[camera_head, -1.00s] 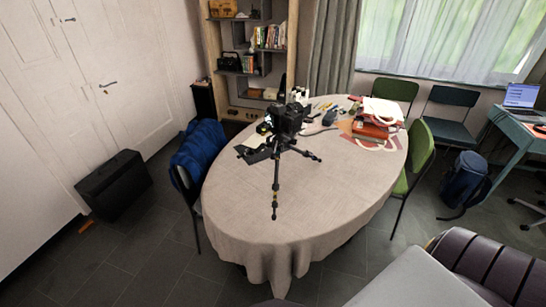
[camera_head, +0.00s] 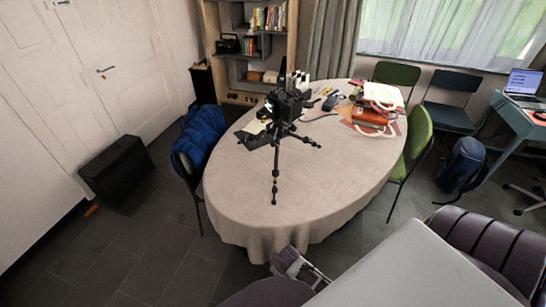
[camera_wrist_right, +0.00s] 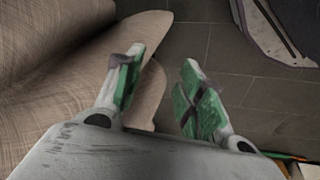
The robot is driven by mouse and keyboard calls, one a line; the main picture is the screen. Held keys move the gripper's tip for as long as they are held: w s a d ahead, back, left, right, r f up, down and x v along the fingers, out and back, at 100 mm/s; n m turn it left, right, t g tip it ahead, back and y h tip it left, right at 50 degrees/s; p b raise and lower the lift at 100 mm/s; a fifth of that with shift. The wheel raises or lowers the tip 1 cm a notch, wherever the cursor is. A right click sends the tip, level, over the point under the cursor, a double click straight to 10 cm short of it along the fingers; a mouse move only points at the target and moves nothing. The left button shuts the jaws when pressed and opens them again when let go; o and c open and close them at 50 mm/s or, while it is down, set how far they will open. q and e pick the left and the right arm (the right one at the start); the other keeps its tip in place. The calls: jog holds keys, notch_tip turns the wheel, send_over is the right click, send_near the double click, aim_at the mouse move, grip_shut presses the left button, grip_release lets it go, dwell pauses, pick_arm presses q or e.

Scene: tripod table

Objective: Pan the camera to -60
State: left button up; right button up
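A black camera (camera_head: 284,105) sits on a small black tripod (camera_head: 275,165) on the oval, cloth-covered table (camera_head: 250,200). The camera stands upright above the spread legs. Its lens side seems to face left in the picture; its exact pan angle cannot be read. My right gripper's green-padded fingers (camera_wrist_right: 158,95) are apart with nothing between them, above the floor and beside the tablecloth in the wrist view. A grey gripper part (camera_head: 292,264) shows at the table's front edge in the head view, well away from the camera; I take it as the right one. My left gripper does not show.
A red and white stack (camera_head: 374,115) and small tools lie at the table's back right. A chair with a blue jacket (camera_head: 200,138) stands at the left, a green chair (camera_head: 419,132) at the right. A black case (camera_head: 116,170) is on the floor. The table's front is bare.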

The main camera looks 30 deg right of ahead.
jog(key=w+d+r+n+t+h, duration=0.1)
jog(key=w+d+r+n+h, duration=0.1)
jog(key=r, duration=0.5)
jog(key=w+d+r+n+t+h+p, duration=0.1)
jog(key=w+d+r+n+t+h, duration=0.1)
jog(key=w+r+n, duration=0.3)
jog(key=w+d+r+n+t+h, duration=0.2)
jog(key=w+r, duration=0.3)
jog(key=r, duration=0.4)
jog(key=shift+w+d+r+n+h, duration=0.1)
jog(key=shift+w+d+n+h, duration=0.25)
jog(key=shift+d+n, duration=0.45)
jog(key=w+r+n+t+h, duration=0.3)
jog(key=w+r+n, duration=0.1)
jog(key=r+n, duration=0.25)
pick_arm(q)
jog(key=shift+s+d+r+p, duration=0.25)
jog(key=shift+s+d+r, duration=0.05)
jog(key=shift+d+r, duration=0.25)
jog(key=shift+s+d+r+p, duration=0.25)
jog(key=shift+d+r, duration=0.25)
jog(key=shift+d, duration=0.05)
pick_arm(e)
jog(key=n+t+h, duration=0.1)
jog(key=n+t, duration=0.1)
jog(key=n, duration=0.2)
send_near(273, 146)
jog(key=v, duration=0.2)
jog(key=shift+s+a+f, duration=0.15)
jog(key=shift+s+a, duration=0.1)
